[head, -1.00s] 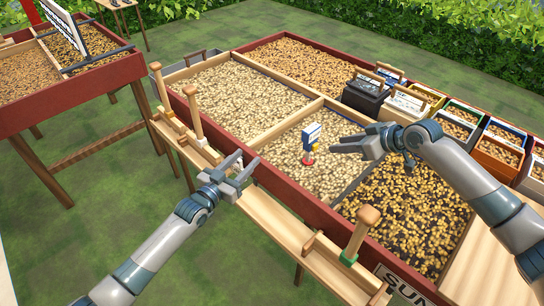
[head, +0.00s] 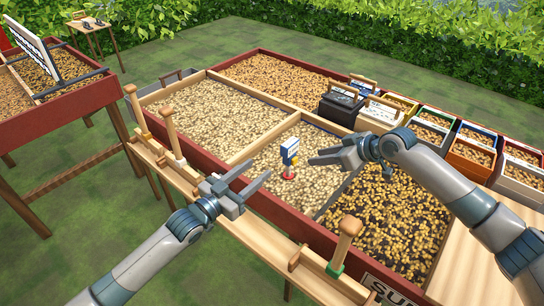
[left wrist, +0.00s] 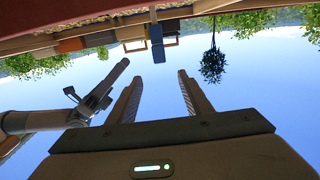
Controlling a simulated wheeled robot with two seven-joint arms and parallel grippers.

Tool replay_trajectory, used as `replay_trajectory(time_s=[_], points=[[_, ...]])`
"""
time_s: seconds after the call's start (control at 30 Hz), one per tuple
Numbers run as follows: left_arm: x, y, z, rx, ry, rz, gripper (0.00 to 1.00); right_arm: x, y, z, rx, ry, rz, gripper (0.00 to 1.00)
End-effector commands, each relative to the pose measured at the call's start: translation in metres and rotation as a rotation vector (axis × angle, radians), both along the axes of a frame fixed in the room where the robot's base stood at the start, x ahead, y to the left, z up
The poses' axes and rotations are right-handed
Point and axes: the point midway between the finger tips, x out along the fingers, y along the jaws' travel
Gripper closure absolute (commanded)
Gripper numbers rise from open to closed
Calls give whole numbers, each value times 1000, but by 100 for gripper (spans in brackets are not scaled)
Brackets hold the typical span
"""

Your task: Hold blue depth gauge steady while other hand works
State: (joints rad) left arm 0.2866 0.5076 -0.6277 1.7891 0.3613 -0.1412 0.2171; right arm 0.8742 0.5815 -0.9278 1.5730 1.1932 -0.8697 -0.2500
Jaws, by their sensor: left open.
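The depth gauge (head: 289,155) stands upright on the pale beans in the front middle compartment of the drying bed.
A wooden ledge (head: 243,231) with several upright wooden-handled tools runs along the front of the bed (head: 197,157). Bins and a dark box (head: 338,108) line the back right. Another bean table (head: 60,108) stands at the left.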

Motion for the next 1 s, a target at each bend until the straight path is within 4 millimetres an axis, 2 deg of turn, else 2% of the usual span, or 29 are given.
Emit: replay_trajectory(time_s=[0.27, 1.0], points=[[22, -16, 1, -1, -1, 0, 55, 0, 0, 0, 0, 0, 0, 69], [118, -86, 1, 0, 0, 0, 55, 0, 0, 0, 0, 0, 0, 69]])
